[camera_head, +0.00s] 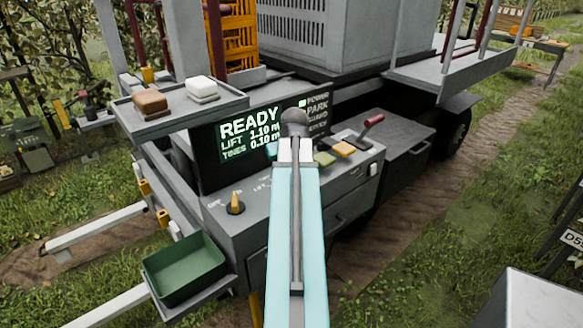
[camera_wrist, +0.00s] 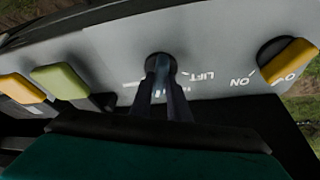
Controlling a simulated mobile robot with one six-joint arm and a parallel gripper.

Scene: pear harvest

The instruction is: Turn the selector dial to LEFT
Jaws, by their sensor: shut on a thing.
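The selector dial (camera_wrist: 157,57) is a dark round knob on the grey control panel, at the upper middle of the wrist view. My gripper (camera_wrist: 162,78) points at it with both dark fingers close together, shut on the dial. The fingers cover most of the dial, so its pointer direction cannot be told. A white LIFT label is printed to its right, and further lettering below is partly hidden. In the head view my pale blue arm covers the dial and the gripper.
An orange ON/OFF knob (camera_wrist: 290,60) sits right of the dial. A green switch (camera_wrist: 59,80) and an orange switch (camera_wrist: 20,89) sit left. A lit READY screen (camera_head: 250,133) stands behind the panel. A red-handled lever (camera_head: 372,122) and green bin (camera_head: 184,270) flank it.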

